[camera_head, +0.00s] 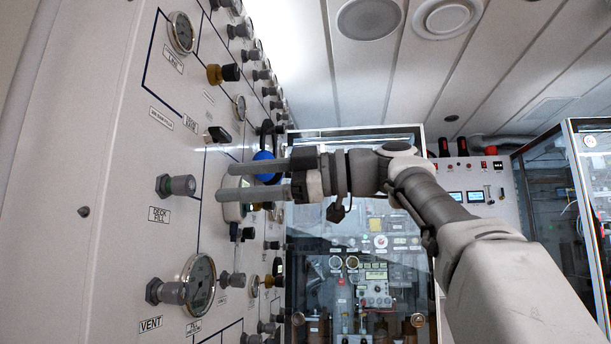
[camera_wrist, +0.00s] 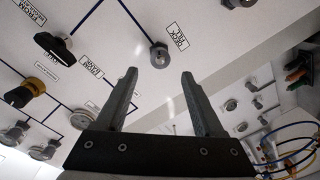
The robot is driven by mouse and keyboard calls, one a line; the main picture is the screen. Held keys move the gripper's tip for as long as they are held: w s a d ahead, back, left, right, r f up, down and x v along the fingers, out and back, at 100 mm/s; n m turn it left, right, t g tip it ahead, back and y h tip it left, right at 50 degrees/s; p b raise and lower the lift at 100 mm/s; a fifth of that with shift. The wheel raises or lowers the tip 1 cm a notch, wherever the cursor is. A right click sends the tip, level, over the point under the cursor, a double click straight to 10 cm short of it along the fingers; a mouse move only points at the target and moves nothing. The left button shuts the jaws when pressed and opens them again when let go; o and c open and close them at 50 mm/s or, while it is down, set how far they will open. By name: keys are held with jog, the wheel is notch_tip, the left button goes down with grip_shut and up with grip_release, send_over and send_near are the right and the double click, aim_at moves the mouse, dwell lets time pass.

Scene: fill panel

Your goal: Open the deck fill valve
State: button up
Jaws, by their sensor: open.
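A grey round fitting (camera_head: 176,185) on the pale panel sits above a label that reads DECK FILL (camera_head: 159,214). In the wrist view, this fitting (camera_wrist: 159,55) shows just beyond and between my fingertips. My gripper (camera_head: 228,181) is open and empty, its two fingers pointing left at the panel, right of the fitting and apart from it. A black-handled valve (camera_head: 217,134) sits higher on the panel beside a small label; it seems to be the black handle (camera_wrist: 52,46) at the upper left of the wrist view. I cannot tell its setting.
A blue knob (camera_head: 264,167) and a gauge partly hidden by my fingers are close to my gripper. A large gauge (camera_head: 200,285) stands out below, near the VENT fitting. A brass and black knob (camera_head: 223,73) is above. A glass-fronted cabinet (camera_head: 365,275) stands behind.

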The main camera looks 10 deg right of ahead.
jog(key=v, duration=1)
jog(key=shift+p, duration=0.35)
jog(key=shift+w, duration=0.1)
jog(key=w+a+f+m+t+h, duration=0.1)
jog(key=a+f+m+h, duration=0.25)
jog(key=f+m, duration=0.55)
jog(key=w+a+f+m+t+h, duration=0.15)
jog(key=f+m+h, duration=0.35)
jog(key=f, duration=0.8)
jog(key=s+d+f+m+g+h, duration=0.1)
jog(key=s+d+f+m+h, duration=0.35)
jog(key=s+f, duration=0.75)
jog(key=s+d+f+m+g+h, duration=0.1)
jog(key=s+d+f+m+h, duration=0.55)
jog(key=f, duration=0.95)
notch_tip(320, 180, up, 28)
jog(key=a+n+y+p, duration=0.1)
jog(key=y+p, duration=0.2)
jog(key=p, duration=2.4)
jog(key=shift+s+a+p, duration=0.25)
jog(key=shift+s+p, duration=0.1)
